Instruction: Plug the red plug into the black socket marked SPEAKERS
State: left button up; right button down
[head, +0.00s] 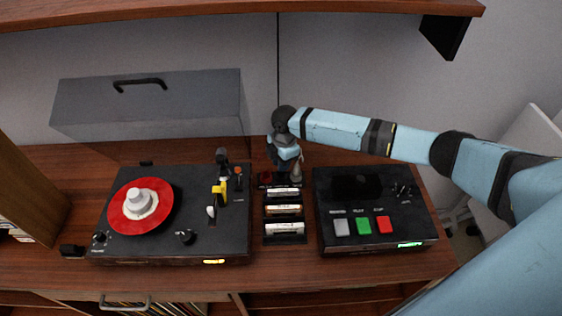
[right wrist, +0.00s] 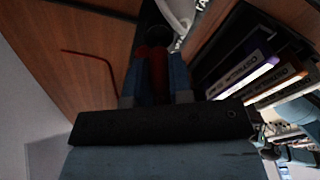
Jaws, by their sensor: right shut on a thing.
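The red plug (right wrist: 156,72) is between the two blue fingers of my right gripper (right wrist: 155,64) in the right wrist view, and the gripper is shut on it. In the head view my right gripper (head: 284,166) points down just behind the cassette rack, between the turntable and the tape deck. The plug is hard to make out there. A dark strip lies beyond the plug in the right wrist view. I cannot read a SPEAKERS mark or tell whether the plug touches a socket. My left gripper is not in view.
A cassette rack (head: 266,228) stands in front of my right gripper. A turntable (head: 215,240) is to its left and a tape deck (head: 330,200) to its right. A thin red line, perhaps a cable (right wrist: 92,55), lies on the wood. A shelf (head: 200,12) hangs above.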

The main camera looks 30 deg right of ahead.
jog(key=shift+f+p, duration=0.15)
jog(key=shift+p, duration=0.45)
dwell(0.7)
jog(key=shift+f+b, duration=0.6)
jog(key=shift+f, duration=0.7)
dwell(0.4)
dwell(0.4)
jog(key=c, duration=0.5)
grip_release()
jog(key=shift+c, duration=0.2)
notch_tip(320, 180, up, 5)
jog(key=p, duration=0.4)
jog(key=shift+p, duration=0.4)
